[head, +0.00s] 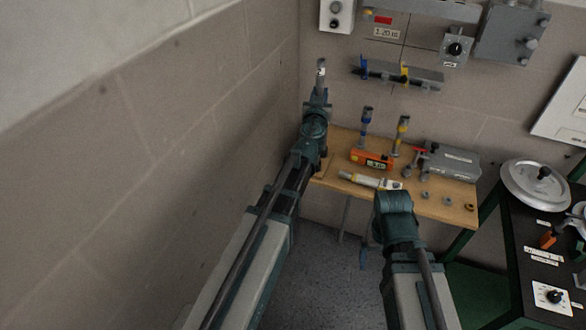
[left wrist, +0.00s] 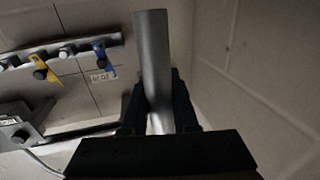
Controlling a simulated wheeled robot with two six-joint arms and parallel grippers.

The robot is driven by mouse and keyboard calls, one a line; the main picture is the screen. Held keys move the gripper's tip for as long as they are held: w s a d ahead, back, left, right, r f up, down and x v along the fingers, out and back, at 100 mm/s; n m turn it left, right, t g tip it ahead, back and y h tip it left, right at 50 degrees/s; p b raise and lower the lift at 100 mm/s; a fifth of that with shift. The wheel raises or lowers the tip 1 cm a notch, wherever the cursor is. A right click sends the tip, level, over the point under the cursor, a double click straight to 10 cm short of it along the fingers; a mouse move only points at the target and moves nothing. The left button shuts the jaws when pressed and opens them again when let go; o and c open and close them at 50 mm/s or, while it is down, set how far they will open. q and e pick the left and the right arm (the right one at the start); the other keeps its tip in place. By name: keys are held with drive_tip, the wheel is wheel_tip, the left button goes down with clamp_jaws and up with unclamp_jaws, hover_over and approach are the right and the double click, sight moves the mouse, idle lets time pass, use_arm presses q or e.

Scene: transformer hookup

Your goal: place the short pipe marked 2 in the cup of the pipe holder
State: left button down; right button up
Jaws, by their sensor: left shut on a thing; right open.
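A grey metal pipe (head: 320,72) stands upright at the far end of my left arm, with a small pale mark on it whose number I cannot read. My left gripper (head: 318,95) is shut on the pipe and holds it up near the wall corner, beyond the table's left end. In the left wrist view the pipe (left wrist: 153,70) stands slightly tilted between the dark fingers of the left gripper (left wrist: 160,112). My right gripper (head: 391,194) is open in front of the table's near edge, its fingertips mostly hidden. I cannot surely pick out the pipe holder's cup.
The wooden table (head: 340,140) carries blue-banded (head: 367,122) and yellow-banded (head: 402,130) posts, an orange meter (head: 371,160), a pale cylinder (head: 362,179), a grey box (head: 452,162) and small rings. A rail (head: 385,74) with blue and yellow levers hangs above.

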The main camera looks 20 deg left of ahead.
use_arm(q)
drive_tip(key=s+d+f+b, duration=0.1)
drive_tip(key=s+f+b, duration=0.4)
drive_tip(key=f+b, duration=0.4)
drive_tip(key=s+d+f+b, duration=0.1)
drive_tip(key=s+f+b, duration=0.4)
drive_tip(key=f+b, duration=0.4)
drive_tip(key=shift+d+f+y+b, duration=0.3)
drive_tip(key=shift+f+b, duration=0.1)
drive_tip(key=shift+f, duration=0.35)
use_arm(e)
wheel_tip(320, 180, down, 20)
drive_tip(key=shift+a+r, duration=0.25)
